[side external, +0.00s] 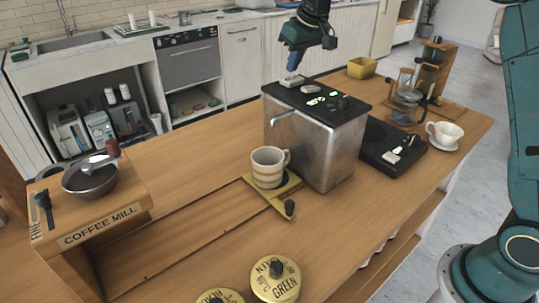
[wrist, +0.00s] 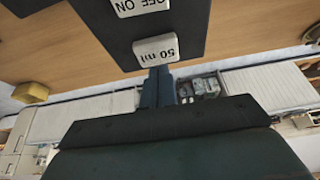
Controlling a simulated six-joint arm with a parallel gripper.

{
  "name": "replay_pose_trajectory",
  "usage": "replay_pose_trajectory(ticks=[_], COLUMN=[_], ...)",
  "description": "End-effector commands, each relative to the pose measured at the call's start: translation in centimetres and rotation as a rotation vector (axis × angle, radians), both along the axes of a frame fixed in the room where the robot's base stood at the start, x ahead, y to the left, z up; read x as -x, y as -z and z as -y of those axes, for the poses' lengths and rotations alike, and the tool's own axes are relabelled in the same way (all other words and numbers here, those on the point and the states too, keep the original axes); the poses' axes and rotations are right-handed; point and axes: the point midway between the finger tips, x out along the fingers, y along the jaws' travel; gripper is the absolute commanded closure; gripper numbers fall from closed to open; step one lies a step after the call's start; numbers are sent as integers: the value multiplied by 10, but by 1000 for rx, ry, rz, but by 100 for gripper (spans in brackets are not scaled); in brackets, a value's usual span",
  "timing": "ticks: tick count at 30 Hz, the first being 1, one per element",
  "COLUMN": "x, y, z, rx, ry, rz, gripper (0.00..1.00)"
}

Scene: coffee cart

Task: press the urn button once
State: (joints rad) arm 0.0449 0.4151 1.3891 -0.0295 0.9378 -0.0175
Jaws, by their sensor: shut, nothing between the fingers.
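The urn (side external: 318,155) is a metal box with a black top and a spout at its left side, standing mid-counter. A white button (side external: 291,81) sits on the far left part of its top. In the wrist view the button (wrist: 157,49) reads "50 ml", and a white OFF ON switch (wrist: 140,6) is farther up the black top. My gripper (side external: 293,66) is shut and empty, pointing down right over the button. In the wrist view its fingertips (wrist: 157,70) meet the button's lower edge; I cannot tell whether they touch it.
A striped mug (side external: 268,168) stands on a small tray (side external: 283,197) under the spout. A black scale (side external: 392,147), white cup (side external: 444,134), glass carafe (side external: 405,103) and yellow bin (side external: 362,67) are right of or behind the urn. The coffee mill (side external: 90,176) is left.

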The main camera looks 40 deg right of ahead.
Motion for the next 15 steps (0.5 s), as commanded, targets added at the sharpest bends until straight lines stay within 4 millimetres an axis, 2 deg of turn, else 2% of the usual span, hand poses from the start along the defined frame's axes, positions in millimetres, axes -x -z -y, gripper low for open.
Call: replay_pose_trajectory(ticks=[15], x=[0], y=[-33], z=[0], rx=[0], ry=[0], rz=[2], gripper=[100])
